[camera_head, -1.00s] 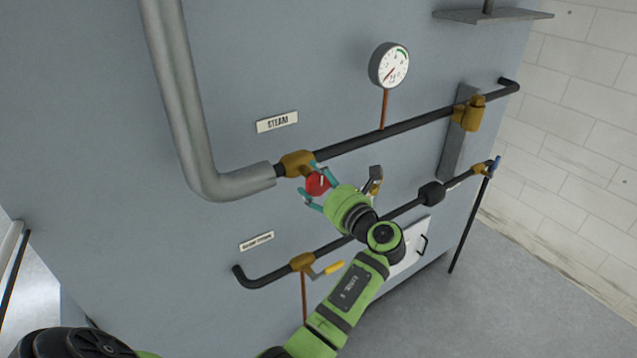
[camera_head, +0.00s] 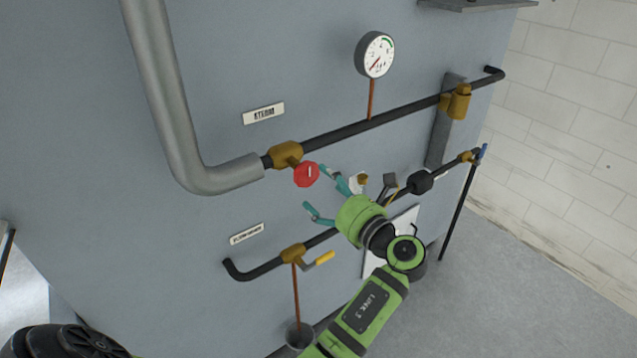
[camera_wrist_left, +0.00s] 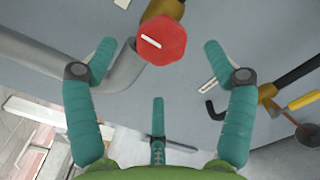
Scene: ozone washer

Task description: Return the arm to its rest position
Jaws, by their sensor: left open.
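My left gripper (camera_head: 314,187) has its teal fingers spread and holds nothing. It is just below and right of the red valve knob (camera_head: 306,174), with a gap between them. The knob sits on a brass valve body (camera_head: 286,155) on the steam pipe. In the left wrist view the same knob (camera_wrist_left: 162,40) shows beyond the open fingers of my gripper (camera_wrist_left: 159,72), with none seen touching it. My green left arm (camera_head: 372,298) reaches up from the bottom of the head view. My right gripper is not in view.
A thick grey pipe (camera_head: 165,100) and a gauge (camera_head: 376,55) are on the grey wall panel. Below runs a black pipe with a yellow-handled valve (camera_head: 318,261). Open floor (camera_head: 490,290) lies at lower right.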

